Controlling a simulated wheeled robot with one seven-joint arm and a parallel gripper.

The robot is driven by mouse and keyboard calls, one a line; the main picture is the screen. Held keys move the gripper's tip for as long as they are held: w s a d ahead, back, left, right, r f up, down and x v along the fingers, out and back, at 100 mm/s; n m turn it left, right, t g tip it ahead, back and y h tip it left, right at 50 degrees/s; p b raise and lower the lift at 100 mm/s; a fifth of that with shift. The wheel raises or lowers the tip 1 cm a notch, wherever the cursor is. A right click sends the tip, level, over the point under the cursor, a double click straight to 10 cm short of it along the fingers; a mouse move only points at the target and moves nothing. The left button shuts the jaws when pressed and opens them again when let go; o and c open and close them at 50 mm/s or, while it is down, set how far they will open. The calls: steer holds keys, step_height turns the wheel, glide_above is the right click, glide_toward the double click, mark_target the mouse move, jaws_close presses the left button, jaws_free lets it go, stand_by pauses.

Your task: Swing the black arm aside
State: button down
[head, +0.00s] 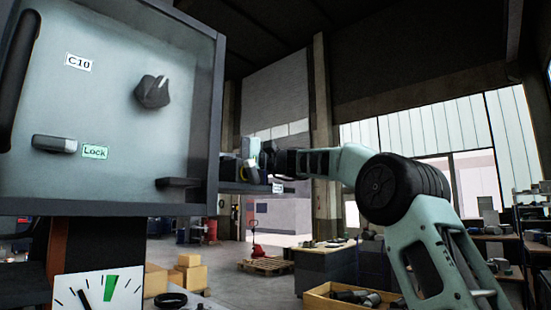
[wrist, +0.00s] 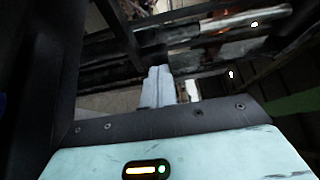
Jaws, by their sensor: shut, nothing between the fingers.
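A short black arm (head: 178,183) sticks out level near the lower right of the grey cabinet door, reaching its dark right frame; I take it for the black arm, though I cannot be sure. My gripper (head: 250,158) is to the right of the cabinet edge, a little higher than this arm and apart from it in the picture. In the wrist view my gripper's pale fingers (wrist: 158,88) are together with nothing seen between them. The black arm cannot be made out in the wrist view, where dark bars and beams lie beyond the fingers.
The cabinet door (head: 110,130) carries a black knob (head: 153,91), a grey handle (head: 53,143) beside a "Lock" label and a "C10" label. A dial (head: 98,292) is below. A dark ledge (head: 245,187) lies under my gripper. A wooden crate (head: 345,298) and a pallet (head: 266,266) stand farther back.

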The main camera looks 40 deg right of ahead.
steer(key=shift+w+a, duration=0.2)
steer(key=shift+a, duration=0.5)
stand_by(0.3)
